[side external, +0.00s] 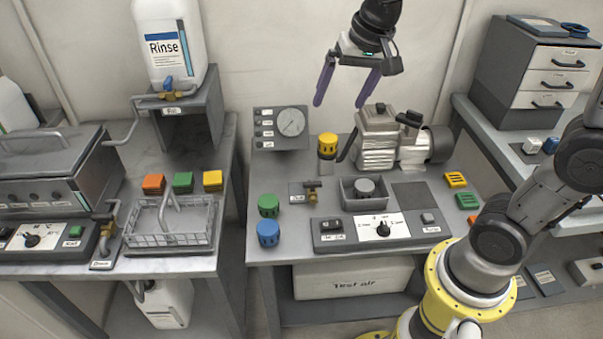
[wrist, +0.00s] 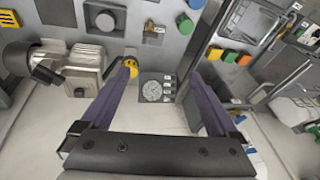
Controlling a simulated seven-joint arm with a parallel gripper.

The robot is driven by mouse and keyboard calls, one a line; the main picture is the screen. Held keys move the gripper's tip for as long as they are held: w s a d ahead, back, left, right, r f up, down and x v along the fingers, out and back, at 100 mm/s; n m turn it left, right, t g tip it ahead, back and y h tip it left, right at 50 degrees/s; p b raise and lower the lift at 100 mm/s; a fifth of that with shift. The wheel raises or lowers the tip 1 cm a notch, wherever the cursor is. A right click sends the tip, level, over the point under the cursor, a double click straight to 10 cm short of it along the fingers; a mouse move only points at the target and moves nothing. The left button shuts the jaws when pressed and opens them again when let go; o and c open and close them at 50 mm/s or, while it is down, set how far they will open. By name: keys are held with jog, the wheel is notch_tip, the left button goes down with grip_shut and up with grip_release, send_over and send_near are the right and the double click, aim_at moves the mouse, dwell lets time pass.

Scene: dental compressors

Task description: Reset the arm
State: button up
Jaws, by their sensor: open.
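My gripper (side external: 346,86) hangs in the air above the back of the middle bench in the side external view. Its two purple fingers are spread apart with nothing between them. In the wrist view my gripper (wrist: 170,100) also shows open and empty. Below and to the right of it stands the compressor (side external: 385,138), a grey metal pump with a round motor. A yellow cap (side external: 327,142) sits on a post to the compressor's left. The pressure gauge panel (side external: 281,128) stands left of the yellow cap. My fingers touch none of these.
The middle bench holds a green cap (side external: 268,205), a blue cap (side external: 268,233), a tray (side external: 364,193) with a grey cap and a control panel (side external: 376,232). A wire basket (side external: 172,222) and Rinse jug (side external: 170,45) are left. A drawer unit (side external: 540,75) stands right. Air around my gripper is clear.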

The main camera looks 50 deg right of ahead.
jog(key=s+a+f+n+t, duration=0.1)
jog(key=s+n, duration=0.2)
jog(key=s, duration=0.6)
jog(key=s+f+n, duration=0.2)
jog(key=s+n, duration=0.2)
jog(key=s, duration=0.5)
jog(key=shift+a+t, duration=0.35)
jog(key=shift+t, duration=0.05)
